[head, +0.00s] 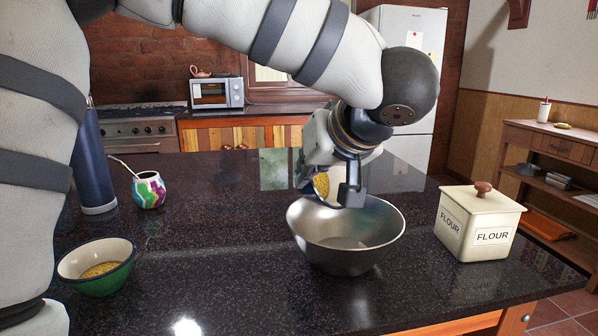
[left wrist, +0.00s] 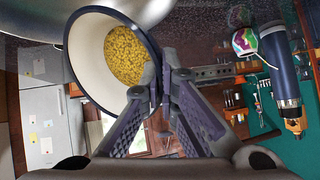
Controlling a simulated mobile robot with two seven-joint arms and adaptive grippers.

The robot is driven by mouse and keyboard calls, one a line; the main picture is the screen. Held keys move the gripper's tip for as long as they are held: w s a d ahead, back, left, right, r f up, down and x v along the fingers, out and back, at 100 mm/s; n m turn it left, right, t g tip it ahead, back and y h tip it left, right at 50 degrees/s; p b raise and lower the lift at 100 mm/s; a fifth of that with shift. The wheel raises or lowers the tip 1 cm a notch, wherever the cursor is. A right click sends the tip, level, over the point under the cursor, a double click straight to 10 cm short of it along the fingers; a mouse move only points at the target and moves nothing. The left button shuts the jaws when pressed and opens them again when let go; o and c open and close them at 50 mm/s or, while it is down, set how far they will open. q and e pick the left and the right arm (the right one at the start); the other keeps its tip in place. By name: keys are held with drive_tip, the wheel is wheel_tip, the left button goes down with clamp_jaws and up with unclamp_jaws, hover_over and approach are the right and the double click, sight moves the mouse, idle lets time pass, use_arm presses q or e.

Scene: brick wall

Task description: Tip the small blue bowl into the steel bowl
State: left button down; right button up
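The small blue bowl (head: 304,178) is in my left gripper (head: 331,192), above the steel bowl (head: 348,249). It is tilted, and its yellow grains show to the head camera. In the left wrist view the blue bowl (left wrist: 91,46) has a white inside, a dark blue rim and yellow grains lying against one side. The gripper fingers (left wrist: 165,82) are closed on its rim there. The steel bowl stands upright on the dark counter; the part of its inside that shows looks empty. My right gripper is not in view.
A green bowl with yellow grains (head: 115,250) stands at the front left. A patterned gourd cup (head: 149,190) and a blue bottle (head: 92,165) stand behind it. A flour canister (head: 478,224) is right of the steel bowl. The counter (head: 215,235) between is clear.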

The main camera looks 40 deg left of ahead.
use_arm(q)
drive_tip(key=shift+d+r+y, duration=0.3)
drive_tip(key=shift+d+y, duration=0.25)
drive_tip(key=shift+y, duration=0.35)
drive_tip(key=shift+w+d+m+y, duration=0.15)
drive_tip(key=shift+d+m+y, duration=0.15)
drive_tip(key=shift+y, duration=0.1)
drive_tip(key=shift+d+r+y, duration=0.3)
drive_tip(key=shift+d+y, duration=0.15)
drive_tip(key=shift+y, duration=0.25)
drive_tip(key=d+m+t+y, duration=0.1)
drive_tip(key=d+y, duration=0.1)
drive_tip(key=d+m+t+y, duration=0.1)
drive_tip(key=d+y, duration=0.1)
drive_tip(key=y, duration=0.1)
drive_tip(key=shift+r+m, duration=0.2)
drive_tip(key=shift+m, duration=0.1)
drive_tip(key=shift+d, duration=0.1)
